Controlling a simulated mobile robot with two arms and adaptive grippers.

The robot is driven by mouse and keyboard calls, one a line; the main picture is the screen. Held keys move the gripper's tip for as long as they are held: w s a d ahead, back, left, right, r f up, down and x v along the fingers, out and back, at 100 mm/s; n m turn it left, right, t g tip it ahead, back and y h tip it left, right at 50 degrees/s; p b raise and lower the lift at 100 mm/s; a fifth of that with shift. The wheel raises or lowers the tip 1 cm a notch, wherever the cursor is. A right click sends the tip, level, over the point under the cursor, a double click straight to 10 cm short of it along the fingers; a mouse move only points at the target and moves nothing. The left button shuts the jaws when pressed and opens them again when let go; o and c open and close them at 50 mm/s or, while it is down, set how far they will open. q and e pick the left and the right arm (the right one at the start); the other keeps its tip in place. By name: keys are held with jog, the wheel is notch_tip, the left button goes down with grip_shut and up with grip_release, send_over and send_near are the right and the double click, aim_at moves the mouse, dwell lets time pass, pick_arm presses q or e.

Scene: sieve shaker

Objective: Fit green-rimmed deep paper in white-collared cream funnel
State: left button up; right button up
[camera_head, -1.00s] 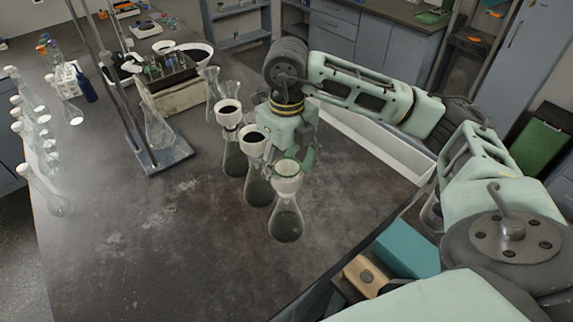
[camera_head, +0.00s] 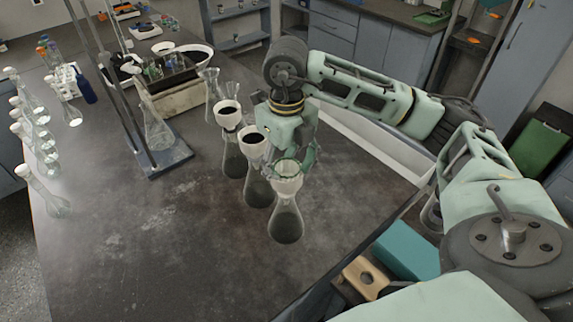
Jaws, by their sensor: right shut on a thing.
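Several dark flasks with funnels stand in a row on the bench. The front flask (camera_head: 286,224) carries a pale funnel (camera_head: 288,186). A green-rimmed paper (camera_head: 287,168) shows as a ring at the mouth of this front funnel; how deep it sits I cannot tell. My right gripper (camera_head: 290,161) is at the ring's back edge, shut on the paper; its fingertips are partly hidden. Behind stand a middle funnel (camera_head: 252,140) and a rear funnel (camera_head: 228,112), each with a dark inside. Collar colours are hard to tell apart. My left gripper is not in view.
A metal stand (camera_head: 168,160) and a clear flask (camera_head: 157,132) are left of the funnels. Several round flasks line the left edge. The front left of the bench (camera_head: 140,250) is clear.

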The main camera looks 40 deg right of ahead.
jog(key=shift+s+f, duration=0.1)
jog(key=shift+f, duration=0.05)
jog(key=o, duration=1)
jog(key=shift+d, duration=0.15)
jog(key=shift+c, duration=0.2)
notch_tip(320, 180, up, 6)
jog(key=p, duration=0.3)
jog(key=shift+p, duration=0.3)
